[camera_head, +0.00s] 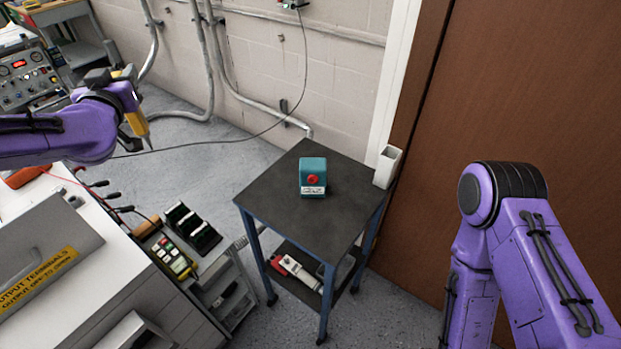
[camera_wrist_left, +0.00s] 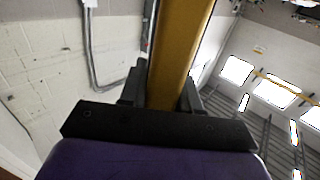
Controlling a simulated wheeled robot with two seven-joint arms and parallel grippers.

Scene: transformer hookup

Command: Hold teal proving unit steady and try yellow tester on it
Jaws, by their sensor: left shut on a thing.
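The teal proving unit (camera_head: 313,172) stands upright on the dark top of a small blue-framed cart (camera_head: 265,195). It has a red round part and a white label on its front. My left gripper (camera_head: 125,88) is at the upper left, well away from the unit, and is shut on the yellow tester (camera_head: 137,122). The tester's thin dark tip points down. In the left wrist view the tester (camera_wrist_left: 182,45) runs up between the dark fingers of the left gripper (camera_wrist_left: 162,95). My right arm shows at the right, but its gripper is out of view.
A white holder (camera_head: 386,166) is at the cart's right corner. The lower shelf holds a red and white item (camera_head: 298,270). A grey cabinet and bench with a yellow multimeter (camera_head: 172,257) are at the left. A brown door (camera_head: 500,90) is behind.

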